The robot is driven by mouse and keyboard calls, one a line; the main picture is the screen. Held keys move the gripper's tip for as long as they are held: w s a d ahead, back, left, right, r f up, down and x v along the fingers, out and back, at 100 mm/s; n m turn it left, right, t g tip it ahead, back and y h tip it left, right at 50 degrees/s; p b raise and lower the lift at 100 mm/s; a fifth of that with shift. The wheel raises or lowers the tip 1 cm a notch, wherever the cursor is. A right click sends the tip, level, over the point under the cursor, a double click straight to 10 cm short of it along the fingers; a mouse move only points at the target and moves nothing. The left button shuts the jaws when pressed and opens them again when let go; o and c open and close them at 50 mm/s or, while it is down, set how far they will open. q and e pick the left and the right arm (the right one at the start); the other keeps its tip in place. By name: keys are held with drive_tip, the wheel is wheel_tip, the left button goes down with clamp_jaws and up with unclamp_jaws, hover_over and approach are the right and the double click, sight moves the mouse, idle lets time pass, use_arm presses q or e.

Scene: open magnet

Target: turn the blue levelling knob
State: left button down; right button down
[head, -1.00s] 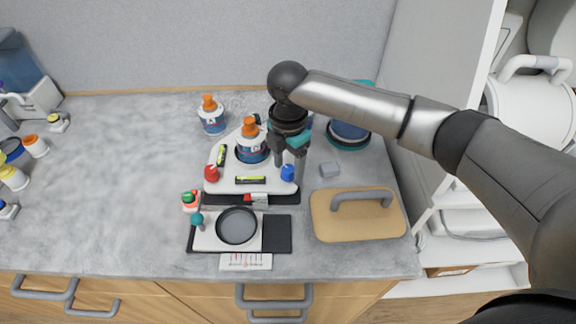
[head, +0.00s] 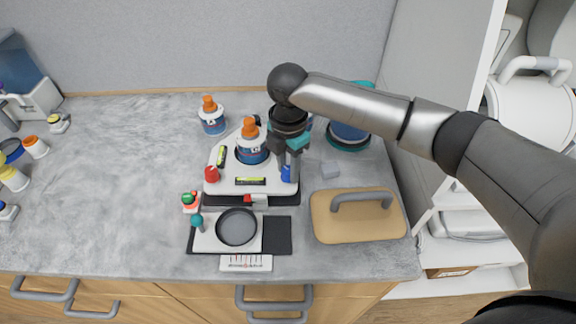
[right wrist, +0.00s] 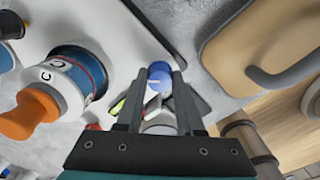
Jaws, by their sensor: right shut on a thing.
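The blue levelling knob (head: 286,174) stands at the right front corner of a white three-cornered levelling plate (head: 215,184). My right gripper (head: 289,165) reaches down from above and is shut on the knob. In the right wrist view the blue knob (right wrist: 158,72) shows between the two dark fingertips (right wrist: 161,80). Yellow-green spirit levels lie along the front (head: 250,181) and left side (head: 222,157) of the plate. My left gripper is out of view.
An orange-capped jar (head: 252,150) stands in the plate's middle; another (head: 211,118) is behind it. A scale with a dark round pan (head: 237,227) is in front. The counter's left middle is clear.

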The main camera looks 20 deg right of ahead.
drive_tip(key=shift+s+r+m+p, duration=0.15)
drive_tip(key=shift+m+p, duration=0.35)
drive_tip(key=shift+p, duration=0.35)
drive_tip(key=m+p, duration=0.6)
drive_tip(key=p, duration=0.3)
drive_tip(key=m+p, duration=0.2)
drive_tip(key=m, duration=0.1)
drive_tip(key=shift+m, duration=0.4)
drive_tip(key=shift+m+p, duration=1.05)
drive_tip(key=shift+m, duration=0.15)
drive_tip(key=shift+f, duration=0.2)
drive_tip(key=c, duration=0.5)
unclamp_jaws()
drive_tip(key=shift+c, duration=0.2)
